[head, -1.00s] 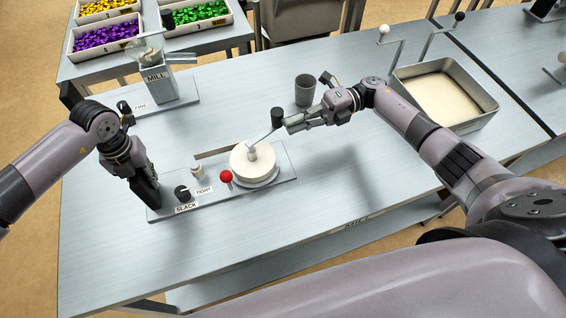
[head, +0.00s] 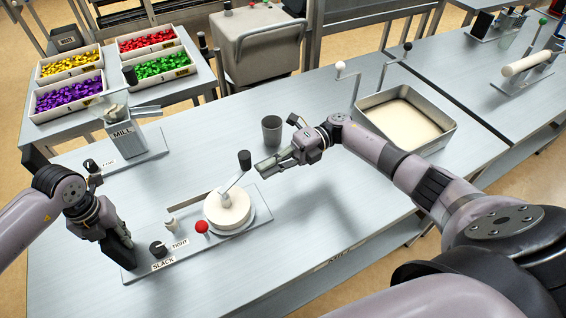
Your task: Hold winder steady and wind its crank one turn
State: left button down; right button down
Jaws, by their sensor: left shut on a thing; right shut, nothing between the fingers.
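The winder has a flat grey base (head: 262,197), a white drum (head: 228,212) and a crank (head: 236,181) whose black handle (head: 244,160) stands upright, pointing away from me. A red ball (head: 201,227) and a black knob (head: 158,249) by the SLACK and TIGHT labels are on the base. My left gripper (head: 128,264) points down and is shut on the left end of the winder base. My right gripper (head: 264,167) is shut and empty, just right of the crank handle, with a small gap between them.
A grey cup (head: 271,131) stands behind my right gripper. The mill (head: 124,139) stands at the back left, and a metal tray (head: 447,142) of pale material lies at the right. Coloured bins (head: 68,97) are on another table. The front bench surface is clear.

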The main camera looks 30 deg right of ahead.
pick_arm(q)
jog(key=shift+s+a+f, duration=0.1)
jog(key=shift+s+f, duration=0.1)
jog(key=shift+f, duration=0.1)
pick_arm(e)
jog(key=w+d, duration=0.2)
jog(key=d, duration=0.7)
jog(key=shift+w+d, duration=0.1)
dwell(0.4)
pick_arm(q)
jog(key=c, duration=1.8)
grip_release()
jog(key=shift+o, duration=1.3)
jog(key=shift+w, duration=0.25)
jog(key=shift+o, duration=1.1)
jog(key=shift+r, duration=0.1)
pick_arm(e)
jog(key=shift+w, duration=0.1)
pick_arm(q)
jog(key=shift+r, duration=0.1)
